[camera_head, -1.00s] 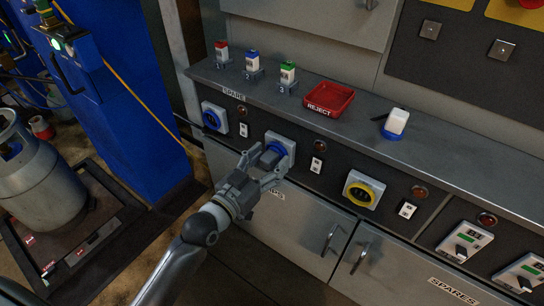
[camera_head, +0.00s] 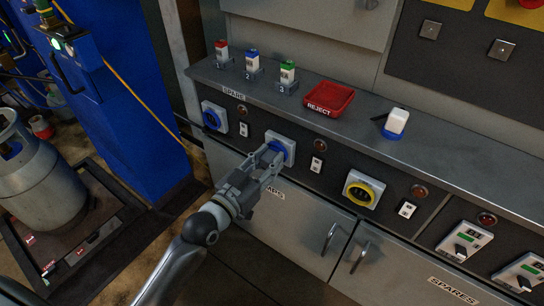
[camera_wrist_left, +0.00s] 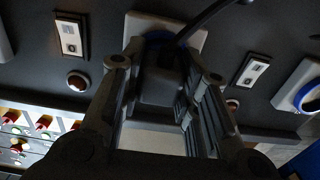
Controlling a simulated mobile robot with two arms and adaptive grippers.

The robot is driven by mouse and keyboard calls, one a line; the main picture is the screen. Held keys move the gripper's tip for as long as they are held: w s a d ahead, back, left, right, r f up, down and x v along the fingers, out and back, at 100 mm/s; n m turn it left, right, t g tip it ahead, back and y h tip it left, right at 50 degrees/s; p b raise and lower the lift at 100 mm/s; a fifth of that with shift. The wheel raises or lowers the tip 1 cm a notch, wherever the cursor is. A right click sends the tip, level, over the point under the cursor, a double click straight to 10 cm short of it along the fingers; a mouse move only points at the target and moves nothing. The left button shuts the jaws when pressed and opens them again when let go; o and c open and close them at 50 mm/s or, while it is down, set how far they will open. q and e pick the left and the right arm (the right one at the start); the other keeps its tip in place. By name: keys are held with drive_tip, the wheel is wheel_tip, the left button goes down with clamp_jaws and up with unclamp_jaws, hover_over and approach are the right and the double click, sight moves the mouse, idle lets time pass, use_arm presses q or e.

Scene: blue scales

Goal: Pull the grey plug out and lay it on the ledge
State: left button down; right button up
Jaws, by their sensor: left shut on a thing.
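The grey plug (camera_wrist_left: 160,85) is between the fingers of my left gripper (camera_head: 269,159), which is shut on it. In the wrist view a dark cable runs from the plug to the upper right. The plug is at the blue-ringed socket (camera_head: 285,146) on the dark front panel; the blue ring (camera_wrist_left: 160,36) shows behind it in the wrist view. I cannot tell how deep the plug sits. In the head view the fingers hide most of it. The grey ledge (camera_head: 450,165) runs above the panel. My right gripper is not in view.
On the ledge are a red REJECT tray (camera_head: 329,99), several small coloured-top pieces in holders, including a green-topped one (camera_head: 288,76), and a white block on a blue base (camera_head: 395,122). A yellow-ringed socket (camera_head: 361,191) is to the right. The ledge right of the white block is clear.

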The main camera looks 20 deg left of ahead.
sight(265, 165)
use_arm(q)
drive_tip(key=shift+p+v, duration=0.3)
drive_tip(key=shift+v, duration=0.75)
drive_tip(key=shift+s+a, duration=0.15)
drive_tip(key=shift+s, duration=0.3)
drive_tip(key=shift+p+v, duration=0.45)
drive_tip(key=shift+v, duration=1)
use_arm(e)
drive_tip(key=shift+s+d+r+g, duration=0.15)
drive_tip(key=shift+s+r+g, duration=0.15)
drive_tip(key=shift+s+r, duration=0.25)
